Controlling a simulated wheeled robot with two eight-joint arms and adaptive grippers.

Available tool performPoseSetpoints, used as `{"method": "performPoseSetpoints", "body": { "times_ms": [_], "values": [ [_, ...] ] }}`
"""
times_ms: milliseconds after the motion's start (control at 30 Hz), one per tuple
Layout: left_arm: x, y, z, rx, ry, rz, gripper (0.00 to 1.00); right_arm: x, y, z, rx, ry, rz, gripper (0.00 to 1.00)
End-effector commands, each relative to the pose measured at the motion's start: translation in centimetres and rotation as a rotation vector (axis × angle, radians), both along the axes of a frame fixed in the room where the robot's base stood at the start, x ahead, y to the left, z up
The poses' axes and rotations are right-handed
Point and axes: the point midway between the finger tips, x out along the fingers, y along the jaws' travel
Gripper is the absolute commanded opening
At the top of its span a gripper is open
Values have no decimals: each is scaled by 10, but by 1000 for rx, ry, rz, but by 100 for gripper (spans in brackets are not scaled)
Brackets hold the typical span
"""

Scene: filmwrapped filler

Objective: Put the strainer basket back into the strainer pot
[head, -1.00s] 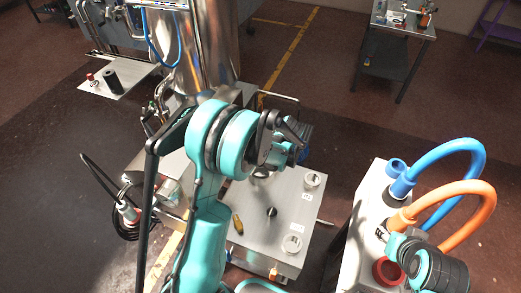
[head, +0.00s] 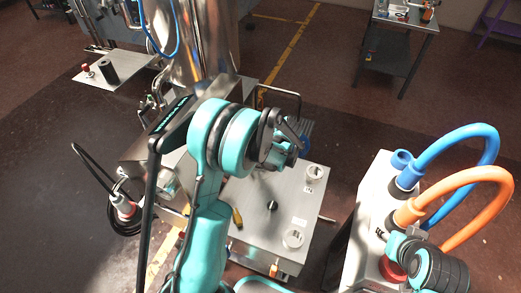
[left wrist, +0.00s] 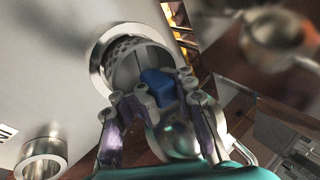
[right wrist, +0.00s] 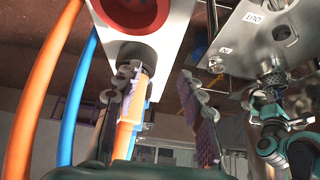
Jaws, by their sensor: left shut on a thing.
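The strainer basket is a perforated metal cup (left wrist: 130,62) with a blue handle (left wrist: 158,82) in the left wrist view. My left gripper (left wrist: 160,100) is shut on the blue handle. The basket is at the wide round metal mouth of the strainer pot (left wrist: 97,58); its perforated side shows against the rim, and how deep it sits cannot be told. In the head view my left arm hides the pot and basket, and the gripper (head: 287,150) is partly hidden.
The steel bench top (head: 262,190) carries a black knob (head: 272,206), a yellow-handled tool (head: 237,219) and two ring fittings, one at its front (head: 293,239). At right, a white cabinet (head: 366,222) has a blue hose (head: 455,135) and an orange hose (head: 460,178).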

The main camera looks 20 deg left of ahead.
Motion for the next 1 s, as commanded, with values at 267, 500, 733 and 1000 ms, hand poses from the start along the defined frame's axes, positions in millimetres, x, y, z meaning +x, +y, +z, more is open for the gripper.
{"method": "performPoseSetpoints", "body": {
  "times_ms": [267,500,733,1000],
  "values": [
    [0,0,1,0,0,0,0,0,0,0,0,0,0,40],
    [0,-1,0,-20,6,-1,0,0,0,0,0,0,0,40],
    [0,-1,0,-20,6,-1,0,0,0,0,0,0,0,40],
    [0,0,0,-25,8,-1,0,0,0,-2,0,0,0,40]
  ]
}}
